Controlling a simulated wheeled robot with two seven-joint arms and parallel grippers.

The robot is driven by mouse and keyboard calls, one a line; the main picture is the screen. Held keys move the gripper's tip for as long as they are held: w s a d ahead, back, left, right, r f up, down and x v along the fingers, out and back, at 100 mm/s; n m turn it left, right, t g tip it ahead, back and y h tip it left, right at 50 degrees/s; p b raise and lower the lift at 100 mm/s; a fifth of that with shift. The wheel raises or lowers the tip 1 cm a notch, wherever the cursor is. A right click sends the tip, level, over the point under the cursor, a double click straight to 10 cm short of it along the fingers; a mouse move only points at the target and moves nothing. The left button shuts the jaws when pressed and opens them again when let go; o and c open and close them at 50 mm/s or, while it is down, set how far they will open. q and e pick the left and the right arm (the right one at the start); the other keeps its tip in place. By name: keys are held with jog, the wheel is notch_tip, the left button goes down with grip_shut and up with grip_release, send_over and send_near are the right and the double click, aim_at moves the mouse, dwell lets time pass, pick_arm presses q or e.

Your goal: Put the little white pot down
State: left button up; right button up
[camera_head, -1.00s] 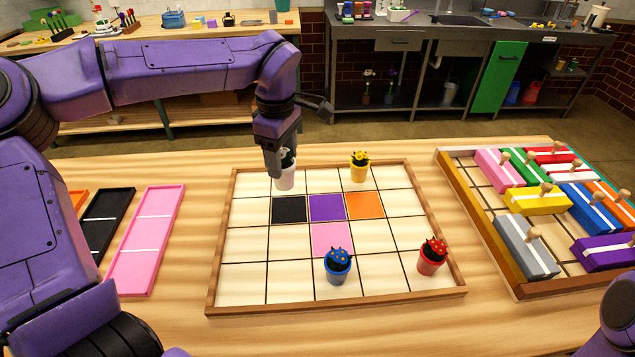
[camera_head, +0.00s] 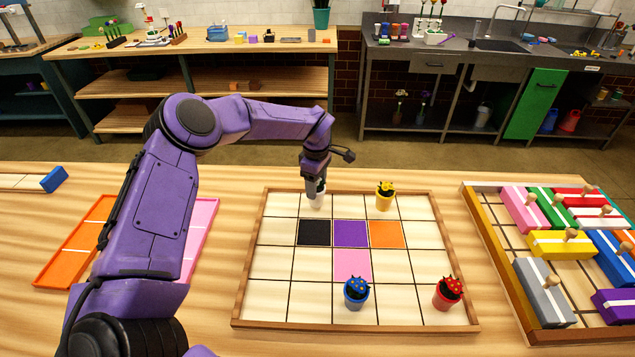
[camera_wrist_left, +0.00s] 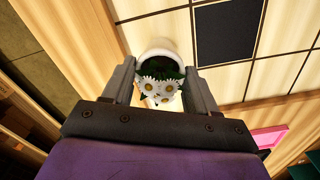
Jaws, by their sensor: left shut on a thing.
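The little white pot (camera_head: 317,200) with white daisies is at the back row of the gridded wooden board (camera_head: 240,290), in the second column from the left. My left gripper (camera_head: 316,184) is above it and shut on it. In the left wrist view the white pot (camera_wrist_left: 158,47) sits between the two fingers, with the daisies (camera_wrist_left: 158,88) toward the camera. Whether the pot's base touches the board cannot be told. My right gripper is not in view.
A yellow pot (camera_head: 384,198) stands to the right in the back row. A blue pot (camera_head: 356,293) and a red pot (camera_head: 448,294) stand in the front row. Black (camera_head: 314,232), purple (camera_head: 351,233), orange (camera_head: 387,234) and pink (camera_head: 352,265) squares mark the middle cells. A block tray (camera_head: 500,275) is at right.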

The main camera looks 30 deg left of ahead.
pick_arm(q)
jog(key=shift+w+f, duration=0.1)
jog(key=shift+f, duration=0.25)
jog(key=shift+f, duration=0.2)
jog(key=o, duration=1.3)
jog(key=shift+r, duration=0.2)
notch_tip(320, 180, up, 11)
jog(key=b, duration=0.2)
jog(key=shift+r+b, duration=0.2)
jog(key=shift+b, duration=0.1)
jog(key=shift+r, duration=0.35)
